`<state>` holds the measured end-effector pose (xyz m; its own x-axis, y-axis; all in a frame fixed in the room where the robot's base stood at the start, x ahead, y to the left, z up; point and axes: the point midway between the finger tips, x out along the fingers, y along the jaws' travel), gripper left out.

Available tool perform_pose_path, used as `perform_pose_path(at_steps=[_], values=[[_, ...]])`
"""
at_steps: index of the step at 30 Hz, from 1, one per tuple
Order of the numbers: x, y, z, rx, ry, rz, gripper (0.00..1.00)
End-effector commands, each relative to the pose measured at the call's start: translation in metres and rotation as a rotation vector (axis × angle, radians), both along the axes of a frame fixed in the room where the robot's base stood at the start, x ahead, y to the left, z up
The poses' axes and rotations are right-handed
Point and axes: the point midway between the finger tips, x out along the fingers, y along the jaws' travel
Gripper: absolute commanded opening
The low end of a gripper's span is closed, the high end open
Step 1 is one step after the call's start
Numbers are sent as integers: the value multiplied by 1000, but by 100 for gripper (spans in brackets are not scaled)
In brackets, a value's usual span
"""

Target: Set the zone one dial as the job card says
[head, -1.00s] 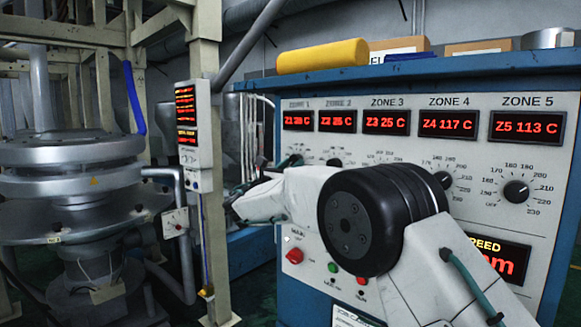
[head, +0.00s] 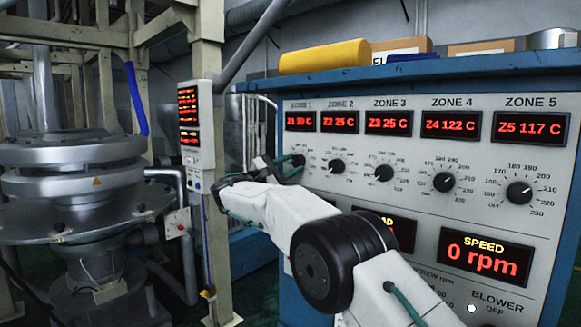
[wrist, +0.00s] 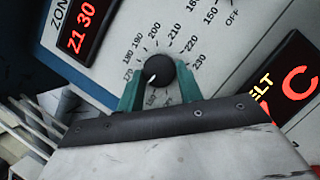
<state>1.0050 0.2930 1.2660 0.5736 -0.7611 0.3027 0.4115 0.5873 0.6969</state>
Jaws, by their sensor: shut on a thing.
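The zone one dial (wrist: 161,70) is a round black knob with a white pointer mark, in the middle of the wrist view. My gripper (wrist: 158,92) has its two green fingers on either side of the knob, shut on it. The pointer mark faces lower left in that view, past the 170 end of the scale; the lower numbers are partly hidden. In the head view the dial (head: 298,160) shows at the panel's left, with my gripper (head: 288,168) at it. The zone 1 readout (wrist: 82,27) shows Z1 30. The job card is not in view.
The dials for zone 2 (head: 336,167), zone 3 (head: 384,173), zone 4 (head: 444,181) and zone 5 (head: 518,192) stand to the right. The speed readout (head: 484,258) shows 0 rpm. A steel post (head: 207,230) stands left of my gripper.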

Motion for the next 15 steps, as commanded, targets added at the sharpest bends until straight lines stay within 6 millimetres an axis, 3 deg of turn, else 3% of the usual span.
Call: perform_pose_path(at_steps=[15], values=[[0,1,1,63,-50,2,13]])
